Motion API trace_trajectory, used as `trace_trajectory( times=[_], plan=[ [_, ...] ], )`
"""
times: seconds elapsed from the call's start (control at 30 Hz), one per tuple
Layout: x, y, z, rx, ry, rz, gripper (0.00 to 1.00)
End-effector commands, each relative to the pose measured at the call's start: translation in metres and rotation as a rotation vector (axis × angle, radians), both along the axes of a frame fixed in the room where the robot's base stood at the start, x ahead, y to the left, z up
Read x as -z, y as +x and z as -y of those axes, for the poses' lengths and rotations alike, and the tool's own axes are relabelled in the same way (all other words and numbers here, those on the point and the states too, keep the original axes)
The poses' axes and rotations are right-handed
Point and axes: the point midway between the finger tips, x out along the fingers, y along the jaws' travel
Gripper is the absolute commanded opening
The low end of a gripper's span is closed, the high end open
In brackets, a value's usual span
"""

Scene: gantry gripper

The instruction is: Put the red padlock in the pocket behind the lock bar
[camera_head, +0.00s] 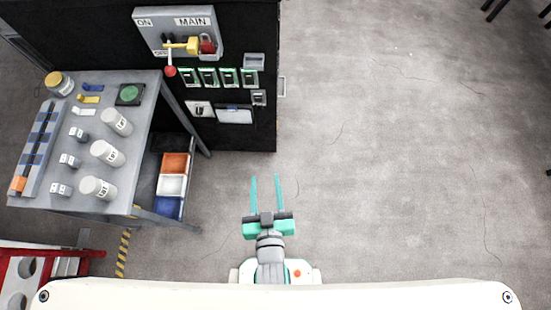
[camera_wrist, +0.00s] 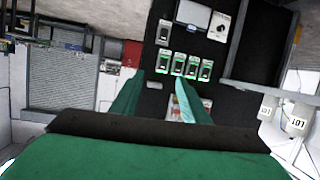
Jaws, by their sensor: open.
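The red padlock (camera_head: 207,43) is small and sits on the grey MAIN switch panel (camera_head: 222,19) at the top of the black cabinet. It is just right of a yellow bar (camera_head: 182,46), the likely lock bar. Whether the padlock rests in a pocket is too small to tell. A red-knobbed lever (camera_head: 170,71) hangs below the bar. My gripper (camera_head: 266,180) is open and empty over the floor in front of the cabinet, well apart from the padlock. In the wrist view my two green fingers (camera_wrist: 158,95) are spread toward the cabinet front.
A grey table (camera_head: 140,90) left of the cabinet holds white jars, small boxes and a jar with a yellow lid. Coloured bins (camera_head: 173,185) stand beneath it. Green-lit switches (camera_head: 228,76) line the cabinet (camera_head: 262,130). A red rack (camera_head: 40,265) is lower left.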

Motion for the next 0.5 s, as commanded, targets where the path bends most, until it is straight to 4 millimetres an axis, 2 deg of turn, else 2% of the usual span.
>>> trace_trajectory(
  times=[0.03,0.2,0.33,0.5],
  plan=[
    [0.001,-0.019,0.006,0.013,0.007,-0.003,0.41],
    [-0.011,-0.066,0.019,0.055,0.037,0.026,0.41],
    [-0.021,-0.091,0.026,0.085,0.051,0.046,0.41],
    [-0.030,-0.105,0.027,0.107,0.058,0.062,0.41]
  ],
)
